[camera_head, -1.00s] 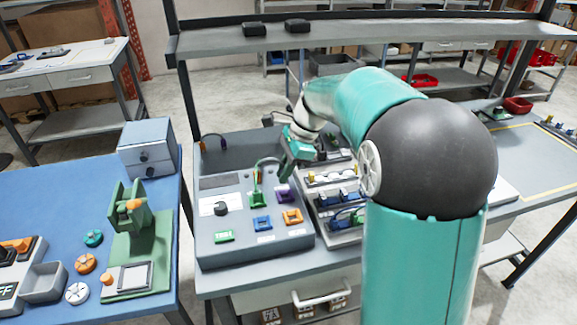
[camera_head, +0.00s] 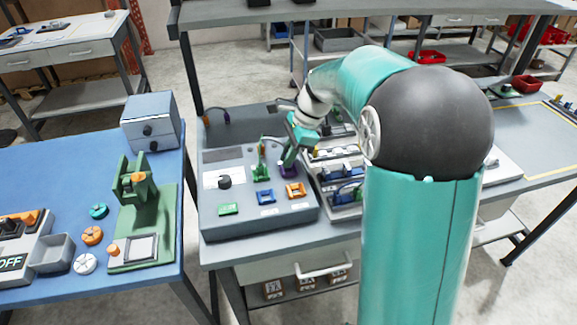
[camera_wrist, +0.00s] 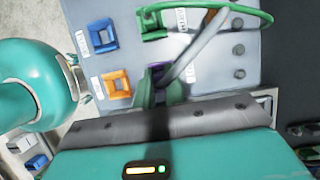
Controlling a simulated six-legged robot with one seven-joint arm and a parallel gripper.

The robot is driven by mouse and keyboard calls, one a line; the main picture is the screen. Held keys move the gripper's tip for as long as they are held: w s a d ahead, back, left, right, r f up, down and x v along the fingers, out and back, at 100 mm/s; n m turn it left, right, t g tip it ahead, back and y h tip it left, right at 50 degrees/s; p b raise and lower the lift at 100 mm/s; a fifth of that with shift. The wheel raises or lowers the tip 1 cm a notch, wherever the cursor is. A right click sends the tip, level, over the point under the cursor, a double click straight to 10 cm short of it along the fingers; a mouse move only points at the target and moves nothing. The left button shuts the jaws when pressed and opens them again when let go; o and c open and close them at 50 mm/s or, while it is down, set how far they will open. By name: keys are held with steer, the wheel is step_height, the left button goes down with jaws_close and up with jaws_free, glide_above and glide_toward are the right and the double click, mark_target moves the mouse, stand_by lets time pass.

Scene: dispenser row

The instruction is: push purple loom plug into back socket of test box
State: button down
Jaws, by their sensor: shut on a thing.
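The grey test box (camera_head: 225,205) stands on the bench left of my arm, with coloured sockets on its sloped top. My gripper (camera_head: 287,166) is over the back right of that top, shut, its fingers low against the purple socket area (camera_head: 288,173). In the wrist view a bit of purple (camera_wrist: 157,70) shows between the fingers, with a grey cable (camera_wrist: 195,55) rising from it. The fingers hide most of the purple plug and socket, so I cannot tell how deep the plug sits. A green plug (camera_head: 262,172) with a green cable stands just left of my gripper.
A rack of connectors (camera_head: 340,175) stands close right. A blue table (camera_head: 60,185) with a green fixture is at left.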

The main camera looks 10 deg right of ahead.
steer(key=shift+f, duration=0.1)
steer(key=shift+f, duration=0.45)
